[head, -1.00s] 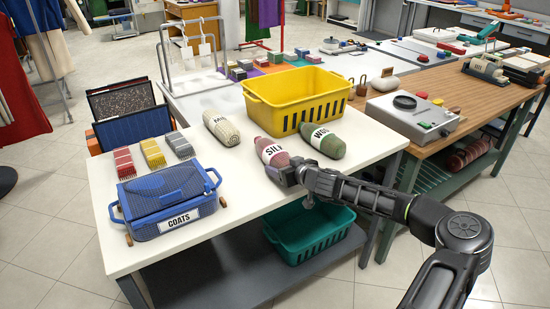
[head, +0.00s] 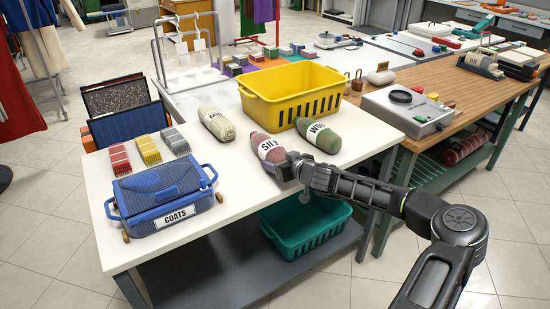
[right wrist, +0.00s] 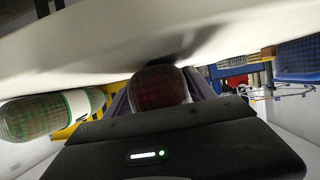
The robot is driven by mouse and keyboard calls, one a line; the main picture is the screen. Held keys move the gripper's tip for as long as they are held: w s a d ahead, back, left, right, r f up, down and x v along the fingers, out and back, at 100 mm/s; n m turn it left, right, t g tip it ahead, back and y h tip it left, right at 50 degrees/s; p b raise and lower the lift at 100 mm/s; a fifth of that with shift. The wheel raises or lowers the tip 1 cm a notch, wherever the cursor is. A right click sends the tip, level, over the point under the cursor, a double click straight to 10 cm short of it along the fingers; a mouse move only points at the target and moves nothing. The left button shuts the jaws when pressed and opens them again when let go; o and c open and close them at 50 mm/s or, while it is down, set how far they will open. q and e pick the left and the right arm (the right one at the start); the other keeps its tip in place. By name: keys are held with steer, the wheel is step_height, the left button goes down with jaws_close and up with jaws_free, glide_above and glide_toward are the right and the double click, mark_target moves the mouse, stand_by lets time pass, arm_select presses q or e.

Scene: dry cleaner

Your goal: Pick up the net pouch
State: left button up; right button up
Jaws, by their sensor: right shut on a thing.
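Three net pouches lie on the white table. The pink one labelled "SIL…" (head: 266,145) has its near end at my right gripper (head: 288,168). In the right wrist view the dark reddish end of this pouch (right wrist: 158,86) sits between the jaws, which are shut on it. It is at the tabletop; I cannot tell whether it is clear of it. The green pouch labelled "WO…" (head: 319,137) lies just right of it and also shows in the right wrist view (right wrist: 42,116). The cream pouch (head: 216,124) lies to the left. My left gripper is out of view.
A yellow basket (head: 290,98) stands behind the pouches. A blue basket labelled "COATS" (head: 163,198) and red, yellow and grey tag stacks (head: 148,150) are at left. A teal basket (head: 306,232) is on the lower shelf. The front middle of the tabletop (head: 240,190) is bare.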

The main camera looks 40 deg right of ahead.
steer(key=shift+r, duration=0.15)
step_height(320, 180, up, 10)
steer(key=shift+f+p, duration=0.1)
steer(key=shift+p, duration=0.25)
stand_by(0.9)
